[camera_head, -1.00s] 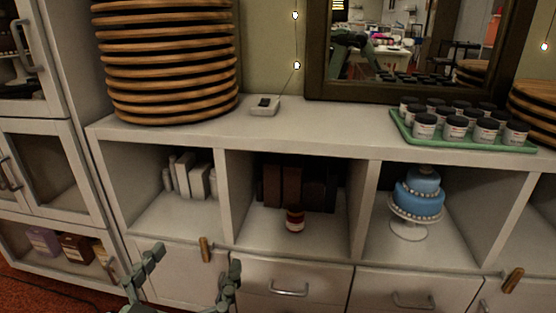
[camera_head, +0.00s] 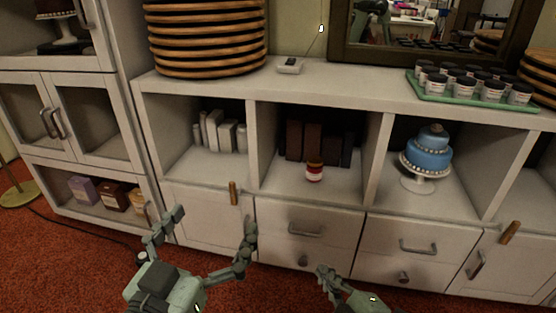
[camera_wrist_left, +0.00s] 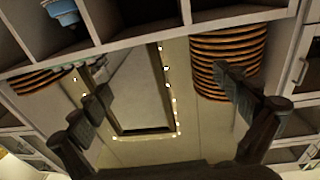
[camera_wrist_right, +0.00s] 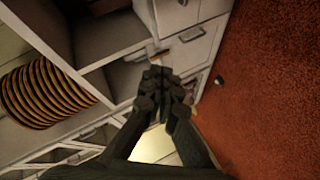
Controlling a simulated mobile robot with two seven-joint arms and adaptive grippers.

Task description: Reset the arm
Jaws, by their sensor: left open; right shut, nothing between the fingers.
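My left gripper (camera_head: 212,222) is at the lower left of the head view, in front of the cabinet, with its fingers wide apart. In the left wrist view its open fingers (camera_wrist_left: 165,105) have nothing between them. My right gripper (camera_head: 325,271) is at the bottom of the head view, in front of the lower drawers. Its fingertips are together, and in the right wrist view the closed fingers (camera_wrist_right: 158,75) hold nothing. Both grippers appear apart from the furniture.
The white cabinet (camera_head: 330,80) has open cubbies with a red-labelled jar (camera_head: 314,171) and a blue cake (camera_head: 428,155) on a stand. A green tray (camera_head: 445,98) of jars and a stack of wooden discs (camera_head: 207,38) stand on top.

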